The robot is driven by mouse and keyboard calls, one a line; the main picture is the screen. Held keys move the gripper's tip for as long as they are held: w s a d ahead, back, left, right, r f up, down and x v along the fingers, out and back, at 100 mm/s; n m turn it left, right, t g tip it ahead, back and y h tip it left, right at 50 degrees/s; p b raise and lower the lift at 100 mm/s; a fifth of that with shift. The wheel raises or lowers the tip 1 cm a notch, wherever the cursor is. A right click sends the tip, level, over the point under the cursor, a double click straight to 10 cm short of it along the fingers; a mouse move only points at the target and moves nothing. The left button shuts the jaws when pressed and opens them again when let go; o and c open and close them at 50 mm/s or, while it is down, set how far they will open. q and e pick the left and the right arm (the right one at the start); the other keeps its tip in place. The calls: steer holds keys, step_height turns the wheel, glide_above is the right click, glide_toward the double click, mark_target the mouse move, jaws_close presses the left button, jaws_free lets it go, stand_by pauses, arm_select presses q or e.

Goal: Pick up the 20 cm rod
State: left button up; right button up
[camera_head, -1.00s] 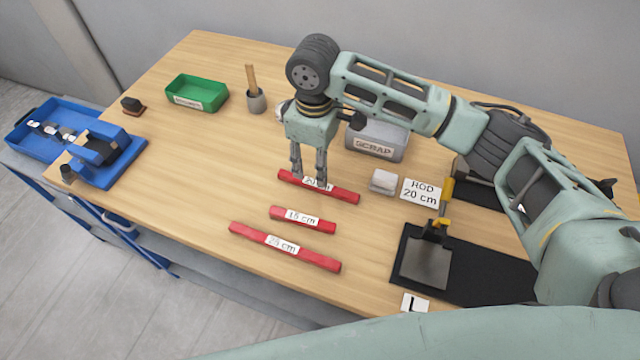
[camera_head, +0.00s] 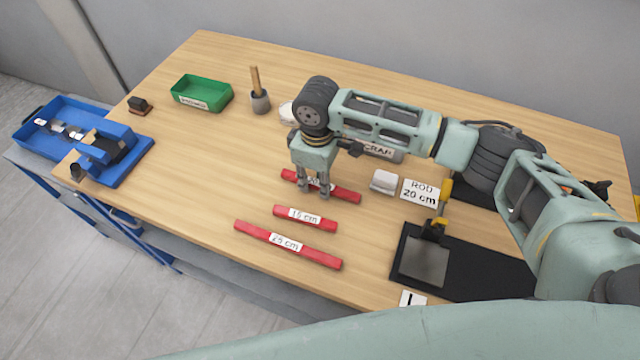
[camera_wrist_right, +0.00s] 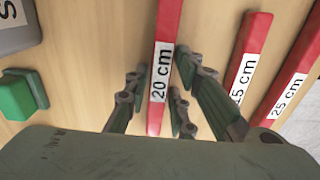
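The red 20 cm rod (camera_head: 346,195) lies on the wooden table, with a white label; its middle is partly hidden by my gripper in the head view. My right gripper (camera_head: 318,192) points down at it. In the right wrist view the rod (camera_wrist_right: 162,40) runs between the fingers of my right gripper (camera_wrist_right: 158,92), which stand apart on both sides of it. The fingers look open, close beside the rod around its "20 cm" label. The rod still appears to rest on the table. My left gripper is not in view.
The red 15 cm rod (camera_head: 327,223) and 25 cm rod (camera_head: 320,259) lie nearer the front. A white block (camera_head: 384,181) and a "ROD 20 cm" card (camera_head: 421,191) are to the right, beside a black fixture (camera_head: 425,258). The scrap box (camera_head: 378,151) stands behind the arm.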

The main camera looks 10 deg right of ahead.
jaws_close()
steer(key=shift+r, duration=0.15)
